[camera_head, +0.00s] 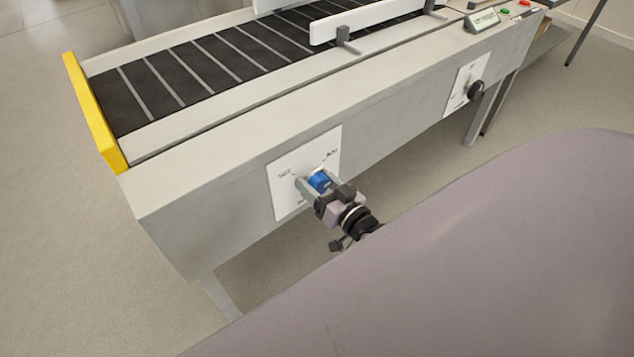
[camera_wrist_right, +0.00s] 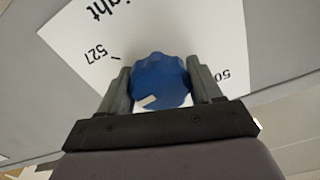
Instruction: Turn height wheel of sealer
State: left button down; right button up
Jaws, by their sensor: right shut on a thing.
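The height wheel (camera_head: 320,181) is a blue knob on a white label plate (camera_head: 286,199) on the sealer's grey front side. In the right wrist view the blue wheel (camera_wrist_right: 160,80) has a scalloped rim and a small pale mark at its lower left. The label (camera_wrist_right: 100,38) there reads "ight" and "527", with a partly hidden number at the right. My right gripper (camera_head: 314,186) is shut on the wheel, with one finger on each side of it; its fingers also show in the right wrist view (camera_wrist_right: 160,92). My left gripper is not in view.
The sealer's conveyor belt (camera_head: 190,72) runs along the top, with a yellow end plate (camera_head: 95,112) at the left. A second plate with a black knob (camera_head: 475,90) sits farther right. A small display (camera_head: 482,20) stands at the top right.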

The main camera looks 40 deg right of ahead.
aim_at(322, 188)
jog(key=m, duration=0.5)
jog(key=shift+f+m+b, duration=0.1)
jog(key=shift+m+b, duration=0.5)
jog(key=shift+m, duration=1.6)
jog(key=o, duration=1)
jog(key=shift+o, duration=0.2)
jog(key=shift+s+d+p, duration=0.2)
jog(key=shift+s+p, duration=0.05)
jog(key=shift+s, duration=1.55)
jog(key=shift+s+d+p, duration=0.15)
jog(key=shift+s+p, duration=0.1)
jog(key=shift+s, duration=1.55)
